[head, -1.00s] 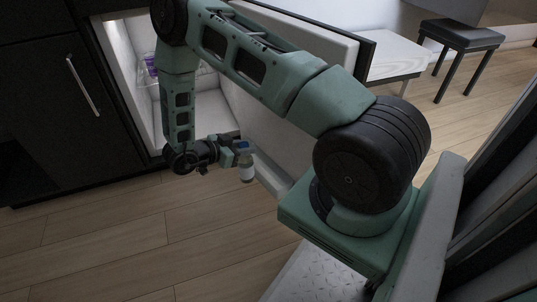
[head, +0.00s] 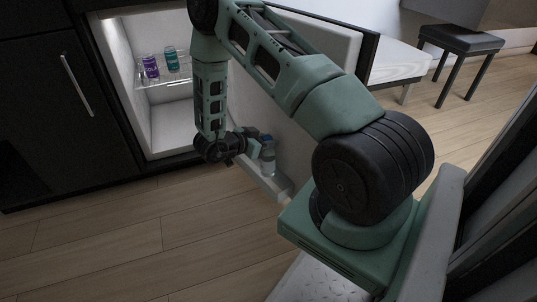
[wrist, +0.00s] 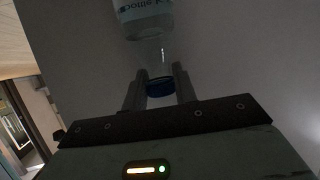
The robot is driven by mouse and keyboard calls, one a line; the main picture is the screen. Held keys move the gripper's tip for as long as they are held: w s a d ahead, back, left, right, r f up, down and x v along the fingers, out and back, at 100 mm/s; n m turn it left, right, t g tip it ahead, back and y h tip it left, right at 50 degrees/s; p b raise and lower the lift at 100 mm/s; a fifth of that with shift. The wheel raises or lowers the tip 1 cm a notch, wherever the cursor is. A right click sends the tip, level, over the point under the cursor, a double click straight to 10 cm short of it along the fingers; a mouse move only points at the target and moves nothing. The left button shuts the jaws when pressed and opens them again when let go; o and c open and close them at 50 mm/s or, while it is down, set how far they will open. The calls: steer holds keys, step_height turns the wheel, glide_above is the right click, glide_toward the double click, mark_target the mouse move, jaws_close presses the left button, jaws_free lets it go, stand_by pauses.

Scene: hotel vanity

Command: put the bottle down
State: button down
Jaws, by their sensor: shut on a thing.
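The bottle (head: 268,162) is clear with a blue cap and hangs upright from my gripper (head: 264,142), near the inner side of the open fridge door (head: 290,125). In the wrist view the bottle (wrist: 147,22) shows its label, and my gripper (wrist: 159,84) is shut around its capped neck. The bottle's base is close to the door's low shelf (head: 262,188). I cannot tell whether it touches the shelf.
The open fridge (head: 172,125) has a wire shelf with a purple can (head: 150,68) and a teal can (head: 171,60). A dark cabinet (head: 45,100) stands to the left. The wooden floor (head: 130,245) in front is clear. A black stool (head: 466,40) stands at the back right.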

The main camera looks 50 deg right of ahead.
mark_target(269, 152)
step_height(269, 152, down, 5)
steer(key=b, duration=0.3)
steer(key=shift+d+f+b, duration=0.15)
steer(key=shift+b, duration=0.5)
steer(key=shift+s, duration=0.1)
steer(key=c, duration=1.1)
jaws_free()
